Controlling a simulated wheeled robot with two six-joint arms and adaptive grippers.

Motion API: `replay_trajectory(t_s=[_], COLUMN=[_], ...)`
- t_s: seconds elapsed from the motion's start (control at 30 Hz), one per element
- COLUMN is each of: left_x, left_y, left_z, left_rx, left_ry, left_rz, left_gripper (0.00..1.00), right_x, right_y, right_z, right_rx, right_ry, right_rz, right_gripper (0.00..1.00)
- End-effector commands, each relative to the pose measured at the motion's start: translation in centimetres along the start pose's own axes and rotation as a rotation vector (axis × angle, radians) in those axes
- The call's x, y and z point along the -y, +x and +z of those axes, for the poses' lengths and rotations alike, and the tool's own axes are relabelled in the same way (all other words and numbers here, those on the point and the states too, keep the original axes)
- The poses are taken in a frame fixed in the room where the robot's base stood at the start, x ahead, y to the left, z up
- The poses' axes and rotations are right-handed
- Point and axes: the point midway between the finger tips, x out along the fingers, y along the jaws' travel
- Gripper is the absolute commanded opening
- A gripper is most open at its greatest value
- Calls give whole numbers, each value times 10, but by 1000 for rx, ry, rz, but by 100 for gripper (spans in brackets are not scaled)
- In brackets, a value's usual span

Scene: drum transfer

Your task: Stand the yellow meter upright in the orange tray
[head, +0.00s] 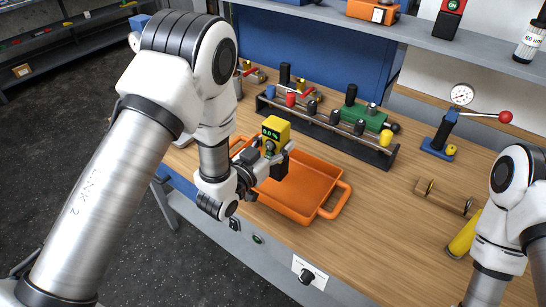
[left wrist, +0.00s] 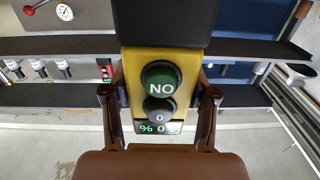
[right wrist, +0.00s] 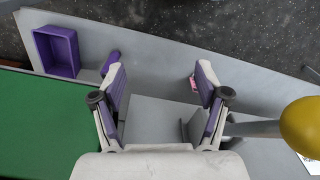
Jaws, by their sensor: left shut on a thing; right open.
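The yellow meter (head: 275,130) is in my left gripper (head: 268,160), with its lit display facing the head camera and looking roughly upright. In the left wrist view the meter (left wrist: 186,62) sits between the two fingers (left wrist: 160,105), showing a green button, a grey button and a display, all upside down. The orange tray (head: 310,190) lies on the bench; the meter appears over its far left part. My arm and gripper hide part of the tray, and the gap below the meter cannot be judged. My right gripper (right wrist: 160,90) is open and empty.
A dark rack (head: 335,135) with several coloured knobs stands behind the tray. The bench between tray and block is clear.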

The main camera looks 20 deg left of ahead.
Motion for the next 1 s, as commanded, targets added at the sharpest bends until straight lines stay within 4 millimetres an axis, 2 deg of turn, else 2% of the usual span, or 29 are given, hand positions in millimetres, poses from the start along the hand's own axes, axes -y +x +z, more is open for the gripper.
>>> replay_trajectory(t_s=[0.27, 0.63, 0.67, 0.7, 0.73, 1.0], left_x=[1, 1, 0, 0, 0, 0], left_y=[0, 0, 0, 0, 0, 0], left_z=[45, 52, 51, 51, 51, 50], left_rx=[0, -3, -1, -1, -1, -1], left_ry=[-1, 1, 1, 1, 1, 1], left_rz=[-2, -1, -1, -1, -1, -1], left_gripper=[6, 6, 65, 79, 83, 83], right_x=[0, 0, 0, 0, 0, 0], right_y=[-4, 0, 0, -1, -1, -1], right_z=[-1, -1, -1, -1, -1, -1], right_rx=[-2, -2, -2, -2, -2, -2], right_ry=[-1, -1, -1, -1, -1, -1], right_rz=[0, 0, 0, 0, 0, 0], right_gripper=[74, 74, 74, 74, 74, 74])
